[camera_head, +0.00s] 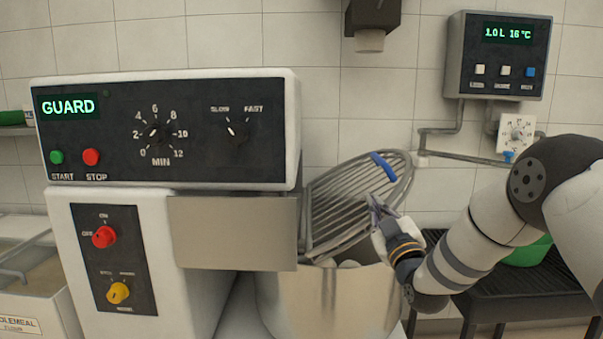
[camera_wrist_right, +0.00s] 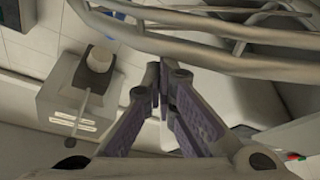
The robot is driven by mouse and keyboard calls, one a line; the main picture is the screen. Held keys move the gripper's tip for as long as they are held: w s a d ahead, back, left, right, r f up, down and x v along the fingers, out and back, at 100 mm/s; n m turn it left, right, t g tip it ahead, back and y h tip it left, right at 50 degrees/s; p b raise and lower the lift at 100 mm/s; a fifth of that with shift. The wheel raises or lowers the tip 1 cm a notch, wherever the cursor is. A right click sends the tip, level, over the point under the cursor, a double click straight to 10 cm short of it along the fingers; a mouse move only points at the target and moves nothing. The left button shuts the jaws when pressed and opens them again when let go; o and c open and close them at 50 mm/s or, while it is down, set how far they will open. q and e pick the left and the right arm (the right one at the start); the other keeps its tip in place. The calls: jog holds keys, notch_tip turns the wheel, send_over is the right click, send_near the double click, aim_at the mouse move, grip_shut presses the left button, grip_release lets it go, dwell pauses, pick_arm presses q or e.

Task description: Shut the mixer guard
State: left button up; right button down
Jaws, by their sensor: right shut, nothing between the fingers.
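The mixer guard (camera_head: 345,205) is a grey wire grille with a blue handle (camera_head: 383,167) on its upper edge. It stands tilted up above the steel bowl (camera_head: 330,300), to the right of the mixer head (camera_head: 175,130). The mixer's display (camera_head: 68,106) reads GUARD. My right gripper (camera_head: 376,205) is shut and empty, close to the right edge of the grille and below the blue handle. In the right wrist view the guard bars (camera_wrist_right: 210,45) pass just beyond the closed fingertips (camera_wrist_right: 163,70); I cannot tell whether they touch. My left gripper is not in view.
A water meter panel (camera_head: 500,55) with pipes is on the tiled wall at the right. A dark slatted stand (camera_head: 500,290) with a green bowl (camera_head: 527,252) is behind my right arm. A flour bin (camera_head: 35,300) stands at the left.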

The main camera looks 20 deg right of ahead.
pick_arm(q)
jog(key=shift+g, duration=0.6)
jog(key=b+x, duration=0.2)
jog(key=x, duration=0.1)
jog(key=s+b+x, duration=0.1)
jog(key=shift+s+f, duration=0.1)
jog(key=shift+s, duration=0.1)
pick_arm(e)
jog(key=s+d+f+m+h, duration=0.1)
jog(key=d+f+m+h, duration=0.2)
jog(key=f+m, duration=0.4)
notch_tip(320, 180, down, 4)
jog(key=shift+d+f, duration=0.15)
jog(key=shift+d, duration=0.2)
